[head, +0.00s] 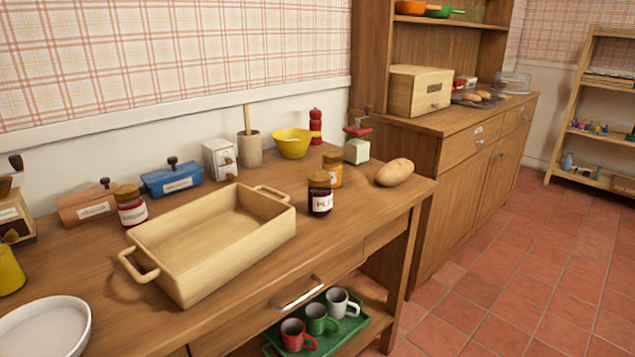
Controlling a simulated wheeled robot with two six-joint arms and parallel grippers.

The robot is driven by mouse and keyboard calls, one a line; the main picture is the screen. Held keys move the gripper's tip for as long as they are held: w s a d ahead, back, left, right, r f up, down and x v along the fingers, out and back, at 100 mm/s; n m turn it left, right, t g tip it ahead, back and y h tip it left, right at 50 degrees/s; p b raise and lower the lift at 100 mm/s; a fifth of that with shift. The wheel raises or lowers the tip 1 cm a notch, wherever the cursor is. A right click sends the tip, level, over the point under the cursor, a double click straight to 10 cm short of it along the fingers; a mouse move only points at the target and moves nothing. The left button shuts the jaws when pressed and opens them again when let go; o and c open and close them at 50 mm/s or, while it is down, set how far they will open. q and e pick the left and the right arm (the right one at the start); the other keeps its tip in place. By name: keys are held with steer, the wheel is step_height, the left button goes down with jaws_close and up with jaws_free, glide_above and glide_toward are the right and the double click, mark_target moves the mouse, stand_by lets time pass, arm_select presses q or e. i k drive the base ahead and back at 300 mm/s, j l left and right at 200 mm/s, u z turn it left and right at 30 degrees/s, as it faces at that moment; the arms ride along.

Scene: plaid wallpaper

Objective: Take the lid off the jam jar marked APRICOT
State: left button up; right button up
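Three jam jars stand upright on the wooden table, each with a brown lid on. An orange jar (333,170) stands toward the right; its label is too small to read, though its contents are apricot-coloured. A dark purple jar (320,196) stands just in front of it, with a white label that seems to start with "PL". A red jar (131,206) stands at the left, behind the tray's left end; I cannot read its label. Neither of my grippers is in view.
A large wooden tray (170,280) with handles fills the table's middle, left of the orange and purple jars. A bread loaf (394,172), a white-and-red grinder (357,148) and a yellow bowl (293,143) surround the orange jar. The table's front right is clear.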

mark_target(335, 169)
steer(key=j+z, duration=0.15)
steer(key=j, duration=0.25)
steer(key=j+z, duration=0.2)
steer(key=j, duration=0.2)
steer(key=k+j+z, duration=0.15)
steer(key=j, duration=0.25)
steer(key=j+z, duration=0.2)
steer(key=j, duration=0.2)
steer(key=k+j+z, duration=0.15)
steer(key=j, duration=0.25)
steer(key=k+j+z, duration=0.2)
steer(key=j, duration=0.15)
steer(key=j+z, duration=0.3)
steer(key=j, duration=0.5)
steer(key=j+z, duration=0.3)
steer(key=j, duration=0.55)
steer(key=i, duration=0.15)
